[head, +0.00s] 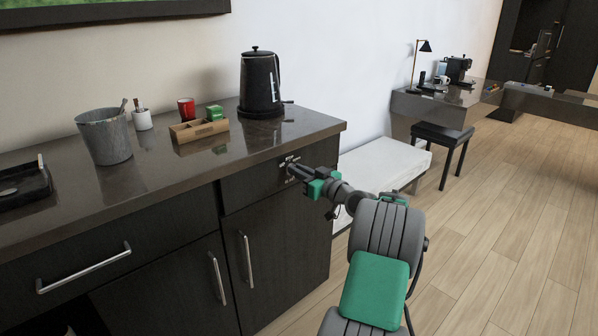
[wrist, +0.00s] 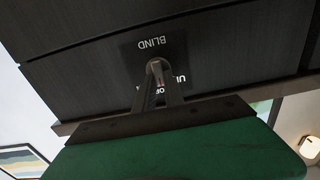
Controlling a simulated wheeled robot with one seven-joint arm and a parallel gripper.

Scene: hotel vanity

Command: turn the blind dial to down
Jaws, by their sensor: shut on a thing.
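The blind dial (wrist: 154,67) is a small dark knob on a black panel (wrist: 127,47) lettered BLIND, which appears upside down in the wrist view. Parts of other lettering show beside and below the dial, partly covered by my fingers. My gripper (wrist: 158,80) is shut on the dial, one finger on each side. In the head view my gripper (head: 292,170) reaches the panel on the dark cabinet front (head: 260,186), under the counter's right end. The dial is hidden there by my gripper. I cannot tell which setting the dial points to.
The dark counter (head: 160,167) above holds a black kettle (head: 261,84), a wooden box (head: 199,130), a red mug (head: 186,108) and a grey bucket (head: 104,135). Bar handles (head: 247,262) stick out below. A pale bench (head: 385,163) stands beyond the cabinet. Wooden floor (head: 500,230) is clear at right.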

